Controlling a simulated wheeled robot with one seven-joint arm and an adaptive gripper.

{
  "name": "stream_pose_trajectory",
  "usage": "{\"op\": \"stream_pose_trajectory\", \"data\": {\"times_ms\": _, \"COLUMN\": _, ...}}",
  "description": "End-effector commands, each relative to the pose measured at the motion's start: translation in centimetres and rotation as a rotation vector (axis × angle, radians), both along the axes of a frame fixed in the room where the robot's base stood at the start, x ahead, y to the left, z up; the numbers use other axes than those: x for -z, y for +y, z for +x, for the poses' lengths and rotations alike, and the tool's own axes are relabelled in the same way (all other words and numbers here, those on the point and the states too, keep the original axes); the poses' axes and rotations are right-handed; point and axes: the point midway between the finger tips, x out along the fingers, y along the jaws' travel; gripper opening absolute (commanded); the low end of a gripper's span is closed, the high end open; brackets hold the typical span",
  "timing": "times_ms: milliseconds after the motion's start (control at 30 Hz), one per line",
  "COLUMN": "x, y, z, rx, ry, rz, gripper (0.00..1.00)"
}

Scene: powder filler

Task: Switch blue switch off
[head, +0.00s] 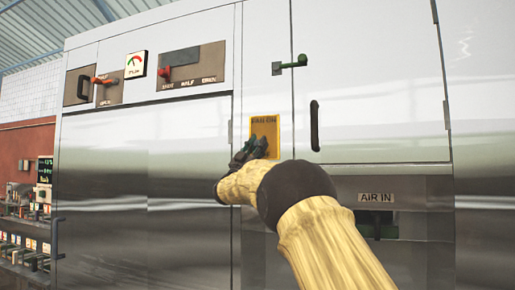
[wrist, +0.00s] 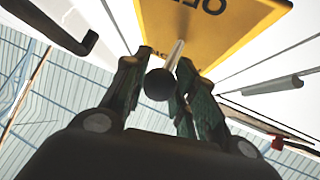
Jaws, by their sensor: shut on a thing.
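A yellow plate (head: 264,131) is fixed on the steel cabinet front, with small dark lettering at its top that I cannot read surely. In the wrist view the yellow plate (wrist: 215,35) shows large upside-down letters that look like OFF, cut by the frame edge. A switch lever (wrist: 159,84) with a thin silver rod and a round black knob sticks out from the plate. My gripper (wrist: 160,64) is shut on the lever, a finger on each side of the knob. In the head view my gripper (head: 249,150) covers the lever and the plate's lower part. No blue shows on it.
A black vertical handle (head: 314,126) and a green latch (head: 290,64) are on the door right of the plate. An AIR IN label (head: 376,197) sits over a recess.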

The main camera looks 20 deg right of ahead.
Motion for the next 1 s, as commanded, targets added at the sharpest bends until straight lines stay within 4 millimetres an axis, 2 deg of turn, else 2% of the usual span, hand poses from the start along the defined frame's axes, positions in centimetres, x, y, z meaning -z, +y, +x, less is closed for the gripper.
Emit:
{"op": "stream_pose_trajectory", "data": {"times_ms": 433, "x": 0.47, "y": 0.13, "z": 0.2, "rx": -0.001, "ry": -0.003, "rz": -0.005, "gripper": 0.0}}
{"op": "stream_pose_trajectory", "data": {"times_ms": 467, "x": 0.49, "y": 0.13, "z": 0.2, "rx": -0.001, "ry": -0.003, "rz": -0.005, "gripper": 0.31}}
{"op": "stream_pose_trajectory", "data": {"times_ms": 567, "x": 0.44, "y": 0.11, "z": 0.18, "rx": 0.0, "ry": -0.004, "rz": -0.005, "gripper": 0.49}}
{"op": "stream_pose_trajectory", "data": {"times_ms": 1000, "x": 0.62, "y": 0.43, "z": -0.02, "rx": -0.001, "ry": -0.005, "rz": -0.006, "gripper": 0.51}}
